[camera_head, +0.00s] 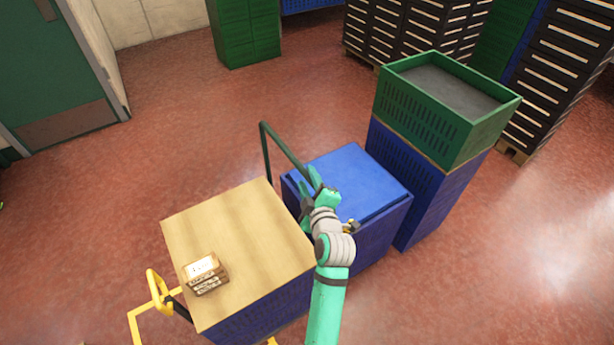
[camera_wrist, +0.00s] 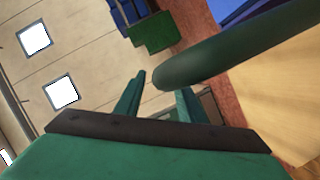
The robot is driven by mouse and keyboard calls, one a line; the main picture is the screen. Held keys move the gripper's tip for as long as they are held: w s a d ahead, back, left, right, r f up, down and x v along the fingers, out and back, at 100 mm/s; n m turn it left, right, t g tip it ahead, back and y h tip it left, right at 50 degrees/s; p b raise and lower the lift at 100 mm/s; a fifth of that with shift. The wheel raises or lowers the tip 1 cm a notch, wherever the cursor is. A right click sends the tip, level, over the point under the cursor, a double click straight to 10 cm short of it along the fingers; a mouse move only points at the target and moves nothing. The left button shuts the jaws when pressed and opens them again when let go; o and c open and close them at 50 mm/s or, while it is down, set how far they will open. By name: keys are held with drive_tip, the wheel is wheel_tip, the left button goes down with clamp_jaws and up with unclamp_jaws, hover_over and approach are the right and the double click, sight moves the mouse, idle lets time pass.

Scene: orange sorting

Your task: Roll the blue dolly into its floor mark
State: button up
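The blue dolly (camera_head: 355,180) is most likely the blue box with a flat blue top in the middle of the head view. A dark green handle bar (camera_head: 284,146) rises at its left side; the bar also crosses the wrist view (camera_wrist: 225,60). My gripper (camera_head: 313,187) is at the near end of this bar. In the wrist view its two fingers (camera_wrist: 158,98) stand apart, with the bar's end between or just over them; I cannot tell whether they touch it. No floor mark is visible.
A wood-topped blue box (camera_head: 235,235) with yellow handles and a small carton (camera_head: 205,274) stands close at the left. A green crate (camera_head: 420,118) on a blue crate (camera_head: 415,180) stands close at the right. Open red floor (camera_head: 180,130) lies behind and left; dark stacks (camera_head: 420,30) line the back.

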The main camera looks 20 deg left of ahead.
drive_tip(key=shift+x, duration=1.25)
drive_tip(key=shift+w+d, duration=0.1)
clamp_jaws()
